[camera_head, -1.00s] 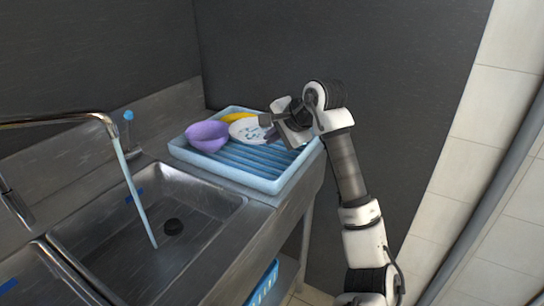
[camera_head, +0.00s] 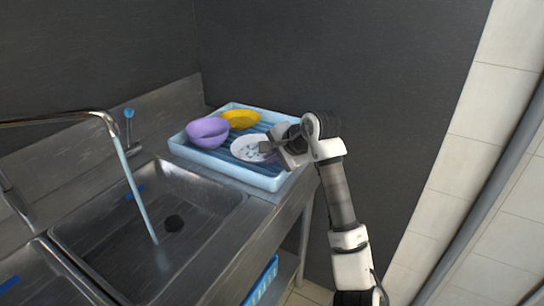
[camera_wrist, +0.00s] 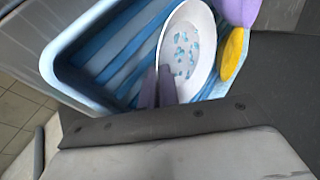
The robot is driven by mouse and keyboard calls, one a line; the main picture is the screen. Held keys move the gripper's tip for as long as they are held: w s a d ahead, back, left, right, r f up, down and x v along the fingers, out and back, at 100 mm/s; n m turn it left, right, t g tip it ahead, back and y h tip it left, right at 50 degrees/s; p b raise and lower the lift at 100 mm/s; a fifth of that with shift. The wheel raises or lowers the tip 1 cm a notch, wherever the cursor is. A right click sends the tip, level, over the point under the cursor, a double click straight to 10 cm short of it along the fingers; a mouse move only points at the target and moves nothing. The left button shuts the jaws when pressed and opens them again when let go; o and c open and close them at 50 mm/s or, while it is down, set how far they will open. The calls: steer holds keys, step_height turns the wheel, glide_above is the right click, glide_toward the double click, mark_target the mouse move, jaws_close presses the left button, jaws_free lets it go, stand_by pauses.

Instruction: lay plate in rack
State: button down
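A white plate with blue marks (camera_head: 246,149) is low over or in the right part of the light blue rack (camera_head: 225,170). It also shows tilted in the wrist view (camera_wrist: 190,50). My gripper (camera_head: 268,147) is at the plate's right edge. In the wrist view its two fingers (camera_wrist: 163,85) are close together with the plate's rim between them. The rack's slats show beside the plate in the wrist view (camera_wrist: 115,45). I cannot tell whether the plate's underside touches the slats.
A purple bowl (camera_head: 207,133) sits in the rack's left part and a yellow bowl or dish (camera_head: 241,118) at the back. The sink (camera_head: 150,235) with running water is at the left front. A dark wall (camera_head: 400,90) stands behind the rack.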

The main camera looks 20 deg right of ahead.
steer(key=c, duration=1.9)
jaws_free()
steer(key=shift+c, duration=0.2)
steer(key=shift+r+p, duration=0.25)
steer(key=shift+p, duration=0.25)
steer(key=b+v, duration=0.2)
steer(key=v, duration=0.9)
steer(key=shift+s+r+b, duration=0.15)
steer(key=shift+s+b, duration=0.15)
steer(key=shift+s, duration=0.1)
steer(key=shift+d, duration=0.15)
